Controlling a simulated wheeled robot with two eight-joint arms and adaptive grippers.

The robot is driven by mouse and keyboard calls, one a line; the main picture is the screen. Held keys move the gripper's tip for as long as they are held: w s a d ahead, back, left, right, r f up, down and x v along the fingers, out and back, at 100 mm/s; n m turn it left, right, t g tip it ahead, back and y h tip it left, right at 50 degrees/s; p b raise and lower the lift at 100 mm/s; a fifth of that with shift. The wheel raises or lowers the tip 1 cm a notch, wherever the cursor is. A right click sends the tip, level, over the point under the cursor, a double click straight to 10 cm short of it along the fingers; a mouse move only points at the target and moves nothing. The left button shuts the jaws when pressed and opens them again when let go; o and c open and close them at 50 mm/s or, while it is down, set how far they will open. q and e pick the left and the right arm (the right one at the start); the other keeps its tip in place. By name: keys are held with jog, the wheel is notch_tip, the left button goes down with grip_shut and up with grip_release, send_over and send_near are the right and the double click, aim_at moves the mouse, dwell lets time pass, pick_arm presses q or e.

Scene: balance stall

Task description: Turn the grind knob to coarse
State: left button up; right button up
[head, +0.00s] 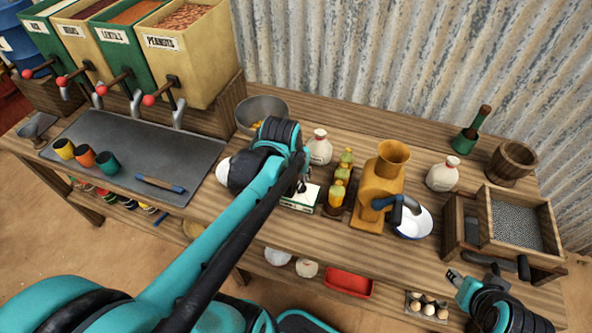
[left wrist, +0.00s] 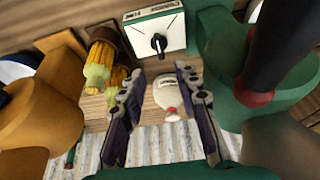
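The grind box (head: 301,197), white-faced with green sides, sits on the bench in front of a white jug. In the left wrist view the box (left wrist: 146,22) shows small lettering and a black knob (left wrist: 159,43) on its white face. Which mark the knob points to is too small to tell. My left gripper (left wrist: 161,88) is open, its two fingers apart and empty, with the knob beyond the gap and not touched. In the head view my arm partly hides this gripper (head: 303,181) above the box. My right gripper (head: 457,279) is at the bench's front right; its finger gap is unclear.
Corn cobs (head: 339,190) and a yellow grinder (head: 375,193) with a dark crank stand close right of the box. A white jug (head: 319,148) and metal bowl (head: 262,112) are behind. Cups and a grey mat (head: 130,135) lie left; a wooden sieve box (head: 515,228) stands right.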

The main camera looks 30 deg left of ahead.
aim_at(301, 187)
pick_arm(q)
jog(key=shift+v, duration=0.75)
